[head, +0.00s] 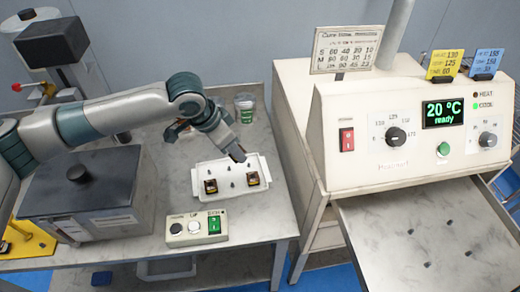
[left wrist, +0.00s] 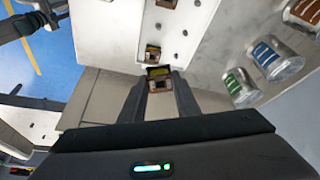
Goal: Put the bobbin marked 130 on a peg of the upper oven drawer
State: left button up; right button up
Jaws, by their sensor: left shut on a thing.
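My left gripper (head: 238,153) is above the white pegged tray (head: 201,167). In the left wrist view, my left gripper (left wrist: 159,88) is shut on a small dark bobbin with a copper-coloured winding (left wrist: 158,73); its marking is too small to read. Two other bobbins, a left one (head: 211,186) and a right one (head: 252,180), sit on the tray. The upper oven drawer (head: 390,215) is pulled out at the right, with several small pegs and no bobbin visible on it. My right gripper is in neither view.
The oven (head: 400,115) reads 20 °C, ready. A yellow card (head: 444,65) and a blue card (head: 486,62) stand on it. A button box (head: 197,228) is in front of the tray. A jar (head: 245,105) stands behind it. A gap separates bench and oven.

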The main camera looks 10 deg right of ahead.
pick_arm(q)
jog(key=s+a+r+n+t+y, duration=0.1)
jog(key=s+a+r+n+y, duration=0.1)
jog(key=a+n, duration=0.4)
jog(key=s+a+r+n+t+y, duration=0.1)
jog(key=a+r+n, duration=0.4)
jog(key=a, duration=1.1)
jog(key=shift+s+a+r+n+t+y, duration=0.25)
jog(key=shift+s+n+y, duration=0.25)
jog(key=shift+n, duration=0.3)
jog(key=shift+s+d+f, duration=0.1)
jog(key=shift+d, duration=0.05)
